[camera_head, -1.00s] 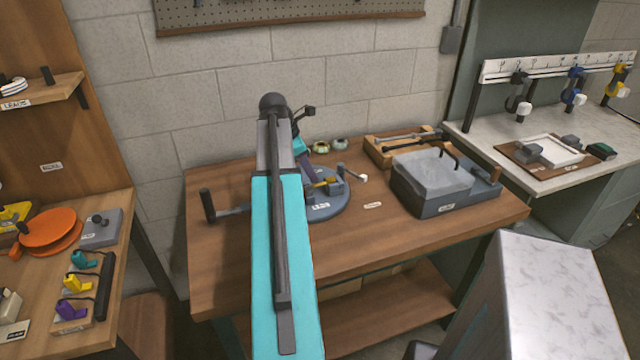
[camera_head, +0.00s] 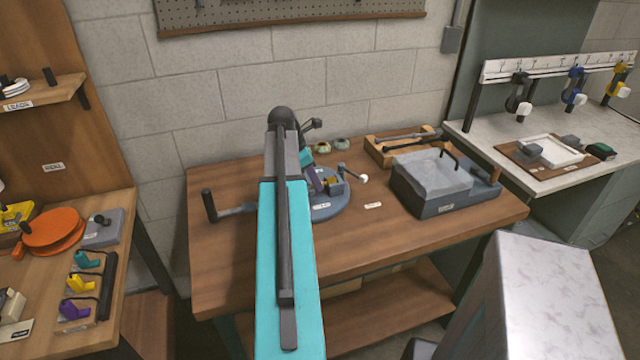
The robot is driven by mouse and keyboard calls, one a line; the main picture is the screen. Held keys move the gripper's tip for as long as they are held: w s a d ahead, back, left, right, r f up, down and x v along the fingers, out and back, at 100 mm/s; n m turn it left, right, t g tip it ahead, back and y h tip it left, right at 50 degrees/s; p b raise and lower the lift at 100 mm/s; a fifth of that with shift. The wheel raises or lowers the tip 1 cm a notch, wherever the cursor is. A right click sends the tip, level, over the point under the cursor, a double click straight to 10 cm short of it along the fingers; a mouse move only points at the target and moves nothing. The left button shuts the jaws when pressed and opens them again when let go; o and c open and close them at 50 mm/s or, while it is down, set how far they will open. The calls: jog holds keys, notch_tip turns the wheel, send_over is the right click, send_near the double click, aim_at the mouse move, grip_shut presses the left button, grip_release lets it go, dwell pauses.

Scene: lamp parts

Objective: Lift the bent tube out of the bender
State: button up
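The bender is a blue-grey round plate (camera_head: 328,207) on the wooden bench, with a long handle (camera_head: 209,206) ending in a black grip on the left and a small white-tipped lever (camera_head: 363,179) on the right. A small gold-coloured piece (camera_head: 330,181) shows above the plate; it may be part of the bent tube, whose full shape is hidden. My teal arm crosses in front and hides much of the bender. My gripper (camera_head: 318,184) is low over the plate, close to the gold piece. Its fingers are too small and covered to read, and contact cannot be told.
A grey lidded box (camera_head: 434,184) and a wooden tray (camera_head: 398,150) stand on the bench's right. Two small rings (camera_head: 332,146) lie at the back. The bench front (camera_head: 400,235) is clear. A pale-topped block (camera_head: 545,275) stands at front right, shelves at left.

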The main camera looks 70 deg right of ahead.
jog(key=shift+p+x, duration=0.45)
jog(key=shift+x, duration=1.3)
jog(key=shift+a, duration=0.1)
grip_shut()
